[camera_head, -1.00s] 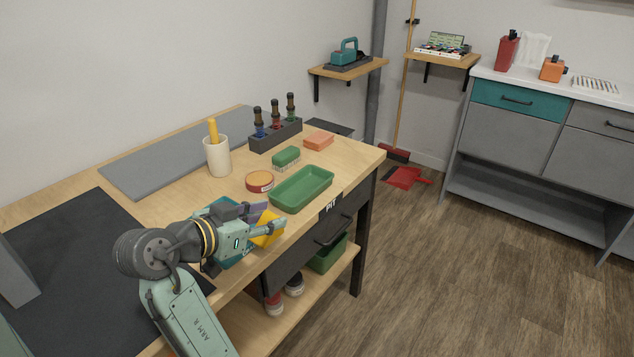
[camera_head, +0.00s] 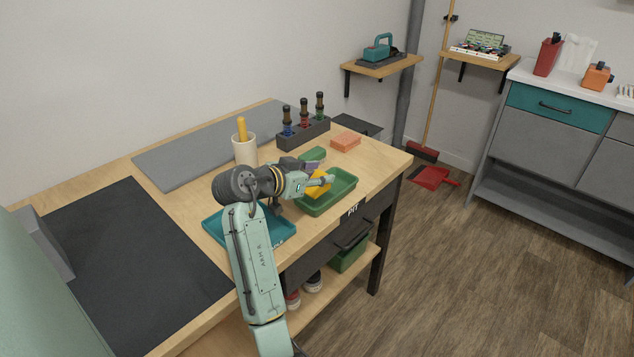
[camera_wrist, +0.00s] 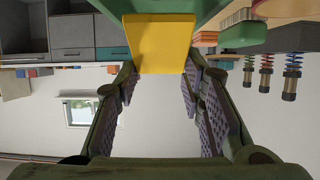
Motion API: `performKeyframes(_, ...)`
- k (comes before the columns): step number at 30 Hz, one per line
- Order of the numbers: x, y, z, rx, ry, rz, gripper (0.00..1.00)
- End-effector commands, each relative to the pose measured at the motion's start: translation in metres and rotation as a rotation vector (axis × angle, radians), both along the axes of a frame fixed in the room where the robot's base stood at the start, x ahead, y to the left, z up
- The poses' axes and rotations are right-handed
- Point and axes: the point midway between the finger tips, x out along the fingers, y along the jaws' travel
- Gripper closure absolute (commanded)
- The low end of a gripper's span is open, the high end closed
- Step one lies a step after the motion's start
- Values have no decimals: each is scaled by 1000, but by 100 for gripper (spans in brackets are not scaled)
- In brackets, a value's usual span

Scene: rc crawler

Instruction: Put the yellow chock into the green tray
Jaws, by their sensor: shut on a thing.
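The yellow chock (camera_head: 318,186) is held in my gripper (camera_head: 318,181), over the left part of the green tray (camera_head: 343,196) on the workbench. In the wrist view the chock (camera_wrist: 158,42) sits between the two fingertips (camera_wrist: 158,75), with the green tray's surface (camera_wrist: 215,10) close by it. I cannot tell whether the chock touches the tray. My arm hides part of the tray's left side.
A teal tray (camera_head: 268,235) lies to the left on the bench (camera_head: 190,195). A green brush (camera_head: 312,154) is behind the green tray, an orange block (camera_head: 345,141) beyond it. A cup with a yellow handle (camera_head: 244,148) and a dark rack (camera_head: 303,134) stand farther back.

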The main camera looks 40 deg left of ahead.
Motion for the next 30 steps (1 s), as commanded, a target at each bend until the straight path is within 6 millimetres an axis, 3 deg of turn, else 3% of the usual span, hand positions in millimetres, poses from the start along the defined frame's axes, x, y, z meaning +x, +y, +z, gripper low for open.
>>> performKeyframes(9, 0, 1, -32, -2, 1, 2, 95)
performKeyframes(21, 1, 0, -40, 1, -1, 1, 95)
performKeyframes(22, 0, 1, -39, 0, 0, 1, 63)
performKeyframes(25, 0, 0, -39, 0, 0, 1, 56)
performKeyframes(30, 0, 0, -39, 0, 0, 1, 56)
